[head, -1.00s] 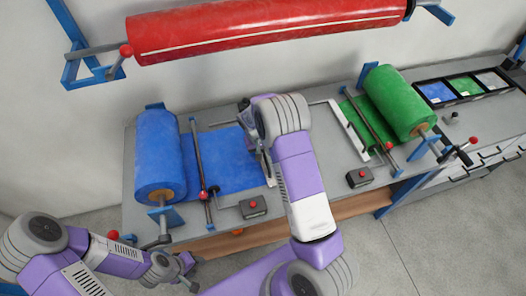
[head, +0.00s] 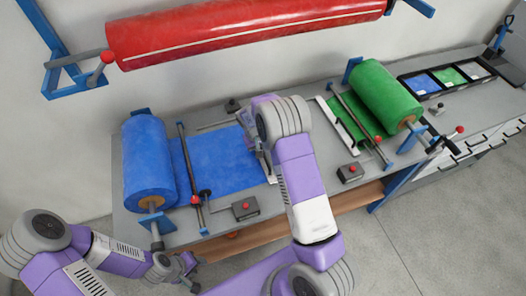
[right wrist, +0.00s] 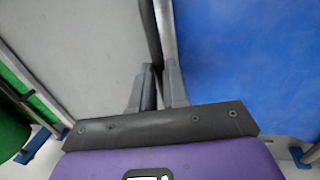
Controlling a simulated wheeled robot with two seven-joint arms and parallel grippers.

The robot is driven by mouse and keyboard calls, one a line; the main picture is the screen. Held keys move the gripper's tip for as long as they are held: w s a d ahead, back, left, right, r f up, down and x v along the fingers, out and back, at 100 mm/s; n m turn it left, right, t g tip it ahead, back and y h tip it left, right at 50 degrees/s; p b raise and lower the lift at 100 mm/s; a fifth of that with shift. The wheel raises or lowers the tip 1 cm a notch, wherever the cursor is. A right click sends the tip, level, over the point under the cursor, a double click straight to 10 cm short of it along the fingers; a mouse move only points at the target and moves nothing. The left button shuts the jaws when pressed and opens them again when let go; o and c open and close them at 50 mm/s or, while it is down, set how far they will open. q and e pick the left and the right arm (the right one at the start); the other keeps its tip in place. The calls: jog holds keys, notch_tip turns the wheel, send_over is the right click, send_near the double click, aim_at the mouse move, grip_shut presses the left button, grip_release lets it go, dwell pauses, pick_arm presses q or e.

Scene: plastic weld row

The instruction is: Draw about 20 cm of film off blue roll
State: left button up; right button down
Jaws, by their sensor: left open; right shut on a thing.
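The blue roll (head: 150,165) stands at the left end of the bench. Blue film (head: 222,160) runs off it to the right, flat, under a dark cross rod (head: 190,165) with a red knob. My right gripper (head: 262,148) is at the film's far edge, where a pale edge bar (head: 269,168) shows. In the right wrist view its fingers (right wrist: 159,85) are shut on the edge bar, with blue film (right wrist: 245,60) on the right side. My left gripper (head: 188,272) is open and empty, in front of the bench, below the roll and apart from it.
A black box with a red button (head: 245,208) sits in front of the film. A green roll (head: 385,95) with its own film and bar stands further right. A red roll (head: 245,30) hangs above. Bare bench (head: 312,135) lies between the blue and green films.

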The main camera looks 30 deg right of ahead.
jog(key=shift+a, duration=0.25)
jog(key=c, duration=1.5)
grip_release()
jog(key=shift+a, duration=0.15)
jog(key=o, duration=0.4)
jog(key=r, duration=0.2)
jog(key=a+r, duration=0.1)
jog(key=r, duration=0.4)
jog(key=shift+w+a+r, duration=0.1)
jog(key=shift+a+r, duration=0.05)
jog(key=shift+r, duration=0.1)
